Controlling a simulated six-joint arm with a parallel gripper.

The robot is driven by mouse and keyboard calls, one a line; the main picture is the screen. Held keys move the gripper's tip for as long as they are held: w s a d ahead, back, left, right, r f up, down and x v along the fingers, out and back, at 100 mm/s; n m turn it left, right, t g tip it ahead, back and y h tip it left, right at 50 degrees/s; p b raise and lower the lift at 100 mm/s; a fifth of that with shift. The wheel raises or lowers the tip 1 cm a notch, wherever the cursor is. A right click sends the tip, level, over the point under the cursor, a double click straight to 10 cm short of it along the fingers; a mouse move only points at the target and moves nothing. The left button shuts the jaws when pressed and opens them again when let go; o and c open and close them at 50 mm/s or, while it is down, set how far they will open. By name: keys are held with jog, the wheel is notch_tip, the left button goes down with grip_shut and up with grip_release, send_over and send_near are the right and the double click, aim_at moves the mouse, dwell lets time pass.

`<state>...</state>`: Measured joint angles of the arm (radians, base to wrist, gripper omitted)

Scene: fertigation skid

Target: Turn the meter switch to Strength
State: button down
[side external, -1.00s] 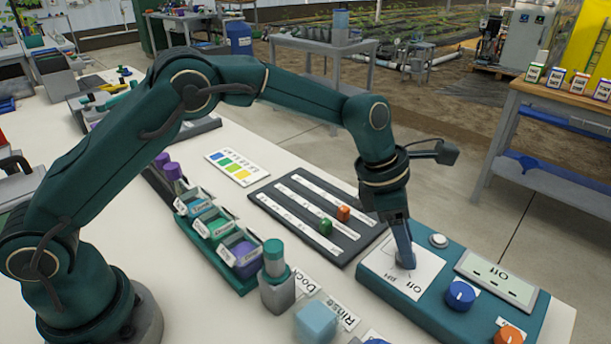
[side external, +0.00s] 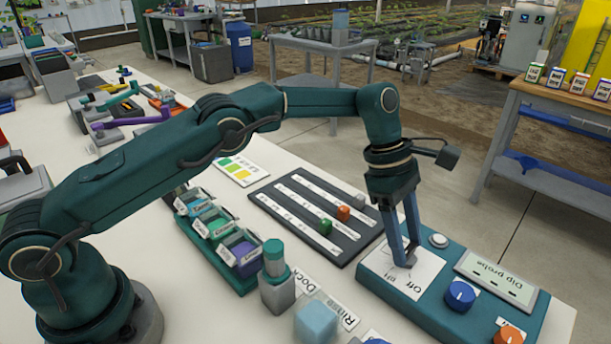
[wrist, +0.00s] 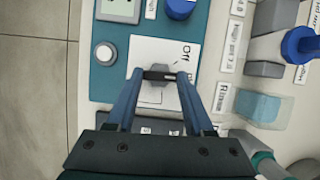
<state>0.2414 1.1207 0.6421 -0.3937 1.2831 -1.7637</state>
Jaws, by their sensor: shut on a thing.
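The meter is a teal box (side external: 375,290) at the right front of the bench; its screen (side external: 497,279) reads "Dip probe". Its grey switch (side external: 404,261) sits on a white plate (side external: 428,266) with "Off" and "pH" labels. My gripper (side external: 407,250) points down at the plate, its blue fingers shut on the switch. In the wrist view my gripper (wrist: 160,76) has its tips on either side of the switch (wrist: 155,95), with a dark bar across it. "Off" is legible there beside the switch. I see no "Strength" label; the fingers cover part of the plate.
A blue knob (side external: 460,295) and an orange knob (side external: 509,336) stand on the meter, with a round button (side external: 438,241) at its back. A dark slider board (side external: 318,214) lies to the left.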

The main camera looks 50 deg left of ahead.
jog(key=shift+a+m, duration=0.1)
jog(key=shift+m, duration=0.2)
dwell(0.4)
jog(key=shift+c, duration=1.4)
grip_release()
jog(key=shift+a+r, duration=0.15)
jog(key=shift+r, duration=0.35)
jog(key=shift+a+r, duration=0.1)
jog(key=shift+a, duration=0.15)
jog(key=a, duration=1.1)
jog(key=shift+a, duration=0.35)
